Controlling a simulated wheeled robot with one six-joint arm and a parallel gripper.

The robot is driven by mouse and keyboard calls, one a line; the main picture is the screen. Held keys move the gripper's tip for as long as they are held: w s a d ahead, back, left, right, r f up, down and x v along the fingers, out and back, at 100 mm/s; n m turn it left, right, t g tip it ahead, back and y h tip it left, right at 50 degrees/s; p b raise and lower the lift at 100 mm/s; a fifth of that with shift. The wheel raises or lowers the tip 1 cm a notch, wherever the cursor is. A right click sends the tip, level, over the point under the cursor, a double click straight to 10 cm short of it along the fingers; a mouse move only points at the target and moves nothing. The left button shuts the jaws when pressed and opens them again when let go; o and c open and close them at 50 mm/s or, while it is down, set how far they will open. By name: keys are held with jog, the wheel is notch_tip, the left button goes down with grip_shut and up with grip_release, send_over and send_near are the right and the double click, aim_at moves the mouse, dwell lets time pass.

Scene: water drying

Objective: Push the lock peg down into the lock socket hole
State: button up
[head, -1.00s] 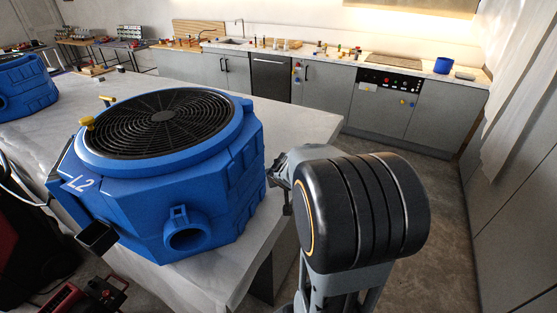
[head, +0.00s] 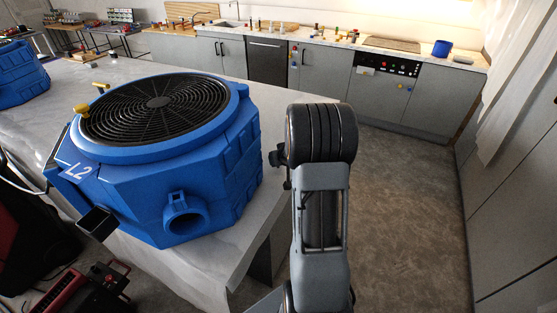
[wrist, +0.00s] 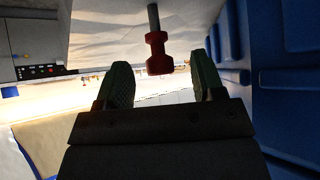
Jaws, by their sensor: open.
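In the wrist view a red flanged peg (wrist: 158,56) on a grey shaft shows between and just beyond the fingertips; it looks like the lock peg. My gripper (wrist: 160,62) is open, with one green-padded finger on either side of the red head and gaps visible to both. I cannot tell how far the peg is from the fingers in depth. The peg is not visible in the head view, and I cannot make out the socket hole. The blue fan unit marked L2 (head: 160,190) stands on the table, left of my arm; its blue side (wrist: 285,75) fills the wrist view's right edge.
The pale table (head: 235,245) carries the unit near its edge. Two yellow knobs (head: 109,111) stand by its grille. Another blue unit (head: 20,75) is at far left. Red equipment (head: 70,292) is at lower left. Open floor (head: 400,210) lies to the right, with kitchen counters behind.

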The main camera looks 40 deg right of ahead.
jog(key=shift+b+x, duration=0.65)
jog(key=shift+x, duration=1.95)
jog(key=shift+d+r, duration=0.1)
jog(key=shift+c, duration=0.3)
jog(key=c, duration=0.9)
